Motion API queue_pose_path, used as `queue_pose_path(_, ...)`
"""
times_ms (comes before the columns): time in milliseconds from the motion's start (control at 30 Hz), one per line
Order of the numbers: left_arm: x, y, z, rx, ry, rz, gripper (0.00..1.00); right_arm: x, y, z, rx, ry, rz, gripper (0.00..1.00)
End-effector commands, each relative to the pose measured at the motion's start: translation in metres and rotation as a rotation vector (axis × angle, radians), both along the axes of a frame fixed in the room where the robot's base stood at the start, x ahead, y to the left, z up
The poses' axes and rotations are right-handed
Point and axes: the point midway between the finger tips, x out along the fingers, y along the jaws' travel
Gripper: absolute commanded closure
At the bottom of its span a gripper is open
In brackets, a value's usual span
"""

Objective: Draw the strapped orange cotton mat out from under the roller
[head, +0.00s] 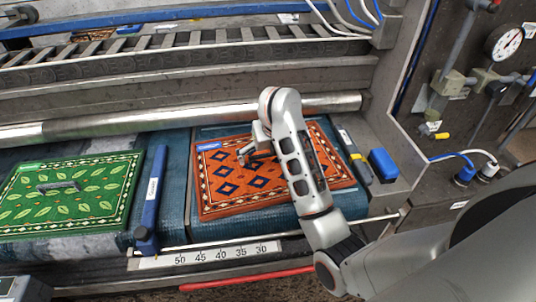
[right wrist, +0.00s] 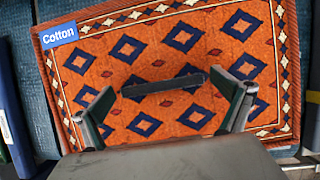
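The orange mat (head: 225,200) with dark blue diamonds lies flat on the blue bed, in front of the metal roller (head: 190,116). Its blue "Cotton" label (right wrist: 59,35) is at the far left corner. A dark strap (right wrist: 165,85) crosses the mat's middle in the right wrist view. My right gripper (head: 255,150) is over the mat, and my arm hides part of the mat in the head view. In the right wrist view its fingers (right wrist: 167,108) are wide apart, one near each end of the strap, and not closed on it. My left gripper is not in view.
A green leaf-patterned mat (head: 95,205) with a grey strap lies to the left. A blue upright divider (head: 151,195) stands between the mats. A blue block (head: 383,164) sits at the right side. A numbered scale (head: 215,254) and a red bar (head: 245,279) run along the front.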

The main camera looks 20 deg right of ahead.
Motion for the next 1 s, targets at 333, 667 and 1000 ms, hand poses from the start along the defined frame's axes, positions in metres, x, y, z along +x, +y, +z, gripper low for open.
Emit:
queue_pose_path(333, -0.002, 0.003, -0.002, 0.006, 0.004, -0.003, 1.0, -0.003, 0.0, 0.012, -0.002, -0.004, -0.002, 0.0)
queue_pose_path(667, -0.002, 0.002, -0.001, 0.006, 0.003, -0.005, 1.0, -0.019, 0.003, 0.051, 0.002, -0.005, -0.001, 0.0)
queue_pose_path(1000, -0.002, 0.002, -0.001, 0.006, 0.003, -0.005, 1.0, -0.027, 0.004, 0.068, 0.002, -0.002, 0.0, 0.0)
